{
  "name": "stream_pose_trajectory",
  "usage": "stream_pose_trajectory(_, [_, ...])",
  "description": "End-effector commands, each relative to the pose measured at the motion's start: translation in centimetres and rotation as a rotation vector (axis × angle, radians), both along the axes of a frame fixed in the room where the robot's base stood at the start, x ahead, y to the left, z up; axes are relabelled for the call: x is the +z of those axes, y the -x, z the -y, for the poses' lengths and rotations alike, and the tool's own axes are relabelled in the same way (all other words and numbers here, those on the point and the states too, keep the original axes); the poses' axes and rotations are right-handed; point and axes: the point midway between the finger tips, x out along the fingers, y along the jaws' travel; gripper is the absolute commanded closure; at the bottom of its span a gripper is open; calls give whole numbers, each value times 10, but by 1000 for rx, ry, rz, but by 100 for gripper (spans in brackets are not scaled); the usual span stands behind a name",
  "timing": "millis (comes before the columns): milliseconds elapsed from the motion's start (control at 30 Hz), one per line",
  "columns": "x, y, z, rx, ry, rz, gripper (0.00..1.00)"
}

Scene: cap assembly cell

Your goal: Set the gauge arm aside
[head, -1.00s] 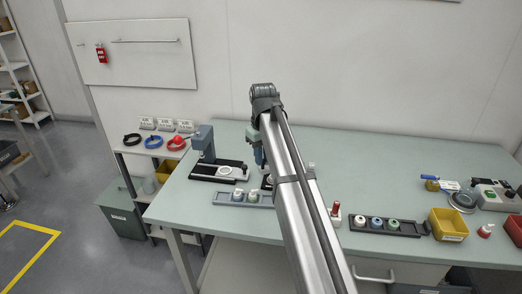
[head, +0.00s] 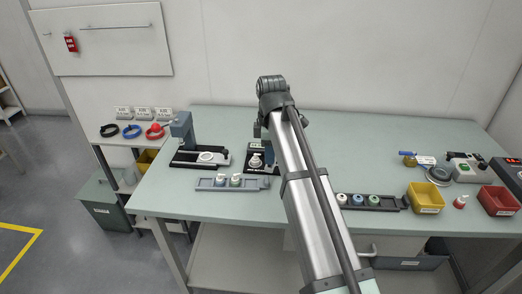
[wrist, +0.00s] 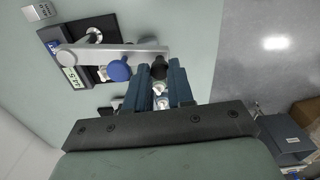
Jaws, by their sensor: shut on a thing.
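The gauge arm (wrist: 108,53) is a grey bar with a blue knob (wrist: 118,70) near its middle and a black knob (wrist: 158,68) at its right end in the wrist view. My gripper (wrist: 160,66) is shut on the black knob, one dark blue finger on each side. The bar's left end lies over a black fixture plate (wrist: 102,29) with a round part on it. In the head view the fixture (head: 254,171) shows just left of my arm, with a whitish part on it. My gripper's fingers and the gauge arm are mostly hidden there behind my arm.
A second black fixture (head: 187,161) with a blue-grey post stands at the left. A grey tray (head: 209,187) with capped bottles lies in front. A dark tray (head: 389,206), yellow bin (head: 424,207) and red bin (head: 497,207) are at the right.

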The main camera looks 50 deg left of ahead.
Motion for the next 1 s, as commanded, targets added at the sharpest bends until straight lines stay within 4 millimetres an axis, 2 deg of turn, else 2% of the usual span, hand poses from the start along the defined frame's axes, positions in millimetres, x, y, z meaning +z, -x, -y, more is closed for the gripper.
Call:
stream_pose_trajectory(400, [0,-13,15,158,1,-1,100])
stream_pose_trajectory(900, [0,-15,17,173,2,1,100])
stream_pose_trajectory(933, [0,-15,17,172,2,1,76])
stream_pose_trajectory(1000, [0,-15,17,172,2,1,69])
